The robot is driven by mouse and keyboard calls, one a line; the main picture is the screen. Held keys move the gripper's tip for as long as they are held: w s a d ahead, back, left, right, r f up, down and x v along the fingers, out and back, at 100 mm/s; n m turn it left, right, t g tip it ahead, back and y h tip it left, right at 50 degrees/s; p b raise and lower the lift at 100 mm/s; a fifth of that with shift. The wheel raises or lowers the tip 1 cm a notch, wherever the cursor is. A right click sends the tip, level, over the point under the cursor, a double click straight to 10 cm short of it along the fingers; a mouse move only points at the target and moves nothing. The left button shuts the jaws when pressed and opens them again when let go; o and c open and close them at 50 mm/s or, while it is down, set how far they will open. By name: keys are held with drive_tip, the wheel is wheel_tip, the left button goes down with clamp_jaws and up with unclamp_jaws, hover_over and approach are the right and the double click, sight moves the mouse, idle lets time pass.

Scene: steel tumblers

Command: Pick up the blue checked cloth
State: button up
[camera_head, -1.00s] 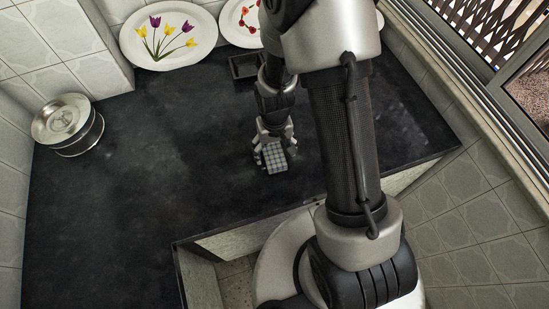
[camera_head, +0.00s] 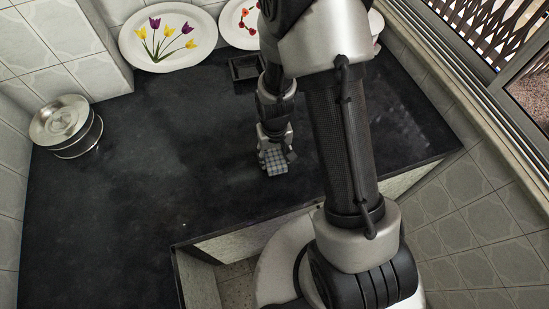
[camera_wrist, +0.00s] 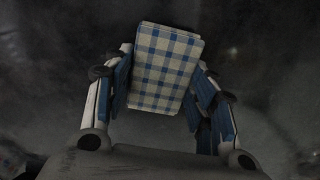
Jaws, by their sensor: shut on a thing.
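The blue checked cloth (camera_wrist: 163,68) is a folded blue-and-white block between the two fingers of my gripper (camera_wrist: 165,85) in the wrist view. My gripper is shut on it, with a finger at its left and right sides. In the head view the cloth (camera_head: 273,161) shows small and greyish at the tip of my gripper (camera_head: 274,150), over the dark counter. I cannot tell how far it is above the counter. My arm covers part of the counter to the right.
The dark counter (camera_head: 120,200) has wide free room to the left. A steel pot with a lid (camera_head: 66,125) stands at the far left. A tulip plate (camera_head: 168,37) and a second plate (camera_head: 240,22) stand at the back wall. A black square tray (camera_head: 245,68) lies behind my gripper.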

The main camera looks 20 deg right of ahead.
sight(275, 157)
wheel_tip(275, 157, up, 20)
drive_tip(key=p, duration=0.6)
drive_tip(key=shift+p, duration=0.3)
